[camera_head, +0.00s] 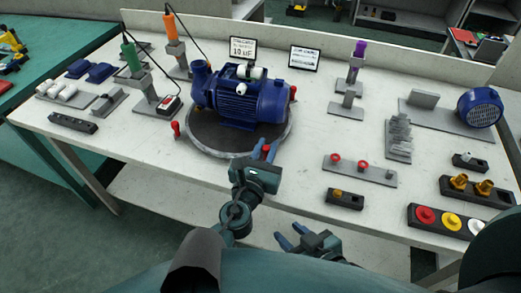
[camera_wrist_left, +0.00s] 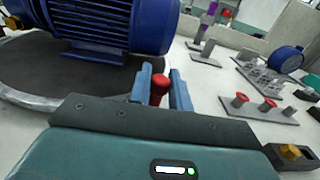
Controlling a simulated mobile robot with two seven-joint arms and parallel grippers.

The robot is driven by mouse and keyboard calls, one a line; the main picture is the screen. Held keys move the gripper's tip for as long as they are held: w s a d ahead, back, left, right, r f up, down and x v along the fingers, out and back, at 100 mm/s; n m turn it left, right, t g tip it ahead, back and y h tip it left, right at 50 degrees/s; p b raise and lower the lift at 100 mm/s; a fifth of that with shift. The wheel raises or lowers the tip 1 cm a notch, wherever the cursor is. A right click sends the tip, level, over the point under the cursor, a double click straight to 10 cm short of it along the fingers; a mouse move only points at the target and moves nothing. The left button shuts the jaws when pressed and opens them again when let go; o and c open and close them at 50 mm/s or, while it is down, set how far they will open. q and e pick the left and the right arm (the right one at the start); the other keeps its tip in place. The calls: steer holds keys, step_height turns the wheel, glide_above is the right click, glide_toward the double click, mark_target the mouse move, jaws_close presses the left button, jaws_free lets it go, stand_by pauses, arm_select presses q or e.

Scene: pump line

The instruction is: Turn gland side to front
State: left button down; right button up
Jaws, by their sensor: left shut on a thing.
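The blue pump with its motor (camera_head: 243,98) stands on a dark round turntable (camera_head: 205,133) in the middle of the bench. Its narrower pump end points left in the head view, and the motor body is to the right. My left gripper (camera_head: 265,152) is at the turntable's front rim, its blue fingers shut around a red knob (camera_wrist_left: 160,88). Two other red knobs show on the rim, one at the left (camera_head: 177,128) and one at the right (camera_head: 293,93). My right gripper (camera_head: 292,237) is open and empty in front of the bench edge.
Left of the turntable stand a green-handled tool (camera_head: 131,56), an orange-handled tool (camera_head: 171,24) and blue parts (camera_head: 99,72). At the right are a plate with red pieces (camera_head: 360,170), a block with brass fittings (camera_head: 475,189) and a blue fan cover (camera_head: 480,106).

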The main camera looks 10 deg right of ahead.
arm_select(q)
steer(key=shift+d, duration=0.25)
stand_by(0.3)
steer(key=c, duration=1.4)
jaws_free()
steer(key=shift+o, duration=0.2)
steer(key=shift+a, duration=0.15)
arm_select(e)
steer(key=shift+s, duration=0.1)
